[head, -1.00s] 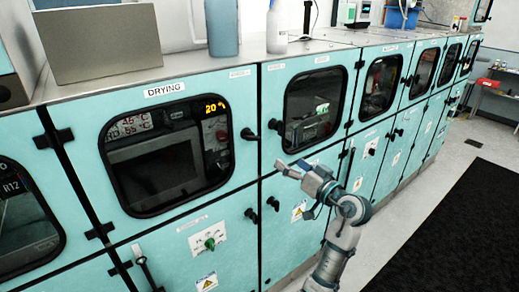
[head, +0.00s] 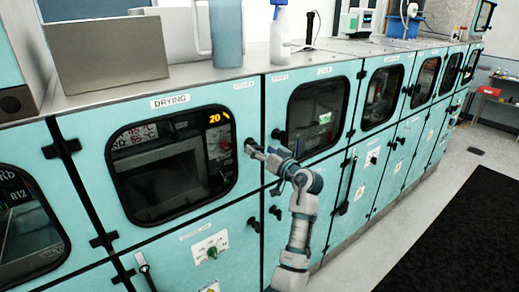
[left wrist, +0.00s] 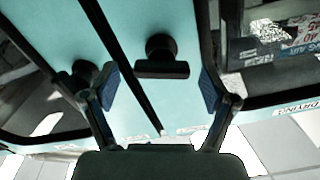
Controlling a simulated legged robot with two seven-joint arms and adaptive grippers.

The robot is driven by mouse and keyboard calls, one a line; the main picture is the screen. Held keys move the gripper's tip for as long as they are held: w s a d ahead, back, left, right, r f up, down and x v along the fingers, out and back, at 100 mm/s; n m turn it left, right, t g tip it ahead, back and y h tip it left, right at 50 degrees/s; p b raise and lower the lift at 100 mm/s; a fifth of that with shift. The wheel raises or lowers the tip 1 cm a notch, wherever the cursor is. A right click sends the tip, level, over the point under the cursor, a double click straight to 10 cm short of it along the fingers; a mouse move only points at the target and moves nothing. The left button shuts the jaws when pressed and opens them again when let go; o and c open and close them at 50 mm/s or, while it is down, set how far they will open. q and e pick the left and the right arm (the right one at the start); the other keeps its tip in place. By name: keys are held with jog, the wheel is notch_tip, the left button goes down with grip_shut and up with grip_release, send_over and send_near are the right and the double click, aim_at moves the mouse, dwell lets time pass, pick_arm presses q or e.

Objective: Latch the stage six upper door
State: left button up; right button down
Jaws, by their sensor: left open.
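The teal upper door labelled DRYING (head: 225,98), with a dark window, is closed or nearly closed in the head view; I cannot tell whether it is latched. The small stage labels are too blurred to read. My left gripper (head: 257,151) is at this door's right edge, open, largely covering its latch knob. In the left wrist view, the black T-shaped latch knob (left wrist: 162,62) lies between and ahead of the open fingers (left wrist: 160,92), with no clear contact. A second knob (head: 278,134), on the neighbouring door, is partly behind the left finger in the wrist view. My right gripper is not in view.
A row of teal cabinets with windowed upper doors runs to the back right. Lower door knobs (head: 275,212) sit below the gripper. The floor beside the black mat (head: 460,235) is clear.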

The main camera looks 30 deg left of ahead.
pick_arm(q)
jog(key=shift+w+a, duration=0.15)
jog(key=shift+a, duration=0.2)
jog(key=c, duration=1.2)
jog(key=shift+o, duration=0.2)
